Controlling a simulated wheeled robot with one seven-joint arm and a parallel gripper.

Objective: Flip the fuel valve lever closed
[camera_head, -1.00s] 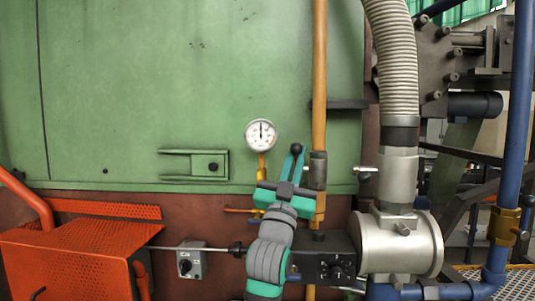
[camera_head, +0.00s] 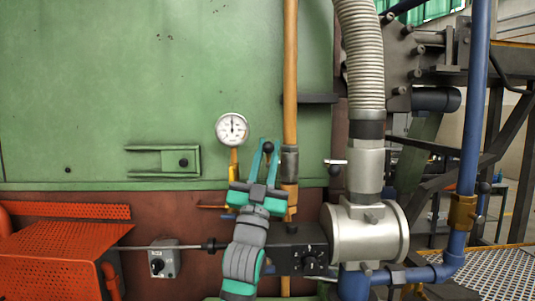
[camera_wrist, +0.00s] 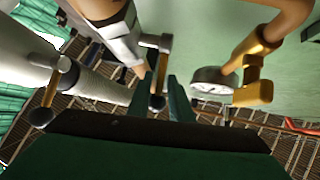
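A lever with a dark round knob (camera_head: 268,147) stands by the grey valve body (camera_head: 290,163) on the vertical orange pipe (camera_head: 290,60). I take this to be the fuel valve lever. My gripper (camera_head: 265,150) is open, pointing up, with its two teal fingers on either side of the knob in the head view. In the wrist view the lever's brown shaft (camera_wrist: 158,77) runs from the grey valve part (camera_wrist: 155,41) down between the dark fingertips (camera_wrist: 162,92). I cannot tell whether either finger touches it.
A pressure gauge (camera_head: 232,128) is just left of the fingers. A silver blower body (camera_head: 368,232) with a ribbed hose (camera_head: 360,60) is at the right. A blue pipe (camera_head: 472,110) carries a brass valve (camera_head: 463,212). An orange mesh guard (camera_head: 55,265) is at lower left.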

